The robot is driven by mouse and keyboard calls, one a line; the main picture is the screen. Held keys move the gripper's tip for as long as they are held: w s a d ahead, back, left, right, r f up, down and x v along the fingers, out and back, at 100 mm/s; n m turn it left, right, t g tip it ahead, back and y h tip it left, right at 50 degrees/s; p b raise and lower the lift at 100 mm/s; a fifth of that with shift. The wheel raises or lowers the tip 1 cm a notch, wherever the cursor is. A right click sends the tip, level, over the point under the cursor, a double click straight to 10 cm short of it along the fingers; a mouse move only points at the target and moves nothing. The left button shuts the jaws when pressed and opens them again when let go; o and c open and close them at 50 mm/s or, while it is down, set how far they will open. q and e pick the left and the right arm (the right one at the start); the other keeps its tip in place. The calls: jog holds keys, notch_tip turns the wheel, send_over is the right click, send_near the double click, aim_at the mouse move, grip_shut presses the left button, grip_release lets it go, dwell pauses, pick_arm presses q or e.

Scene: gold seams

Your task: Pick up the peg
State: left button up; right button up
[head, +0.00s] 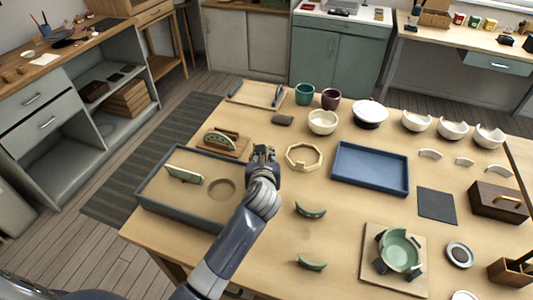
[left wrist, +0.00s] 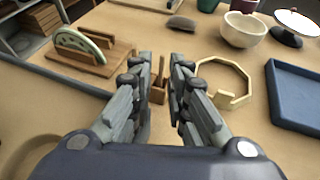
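A thin upright wooden piece, which looks like the peg (left wrist: 161,67), shows in the left wrist view in the gap between my fingers. It rises from a small brown wooden block (left wrist: 158,93) on the table. My left gripper (left wrist: 158,72) is open, with one finger on each side of the peg and a gap between them. In the head view my left gripper (head: 263,152) is over the middle of the table and hides most of the peg and block. My right gripper is not in view.
A wooden rack with a green-rimmed plate piece (head: 220,139) stands to the left. A cream octagonal ring (head: 304,171) lies close on the right, with a blue tray (head: 371,186) beyond it. A grey-rimmed sand tray (head: 160,208) is at the left front.

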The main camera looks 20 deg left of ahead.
pick_arm(q)
jog(key=x, duration=0.6)
jog(key=shift+w+d+f, duration=0.15)
jog(key=shift+w+f, duration=0.3)
jog(key=shift+w, duration=0.2)
grip_shut()
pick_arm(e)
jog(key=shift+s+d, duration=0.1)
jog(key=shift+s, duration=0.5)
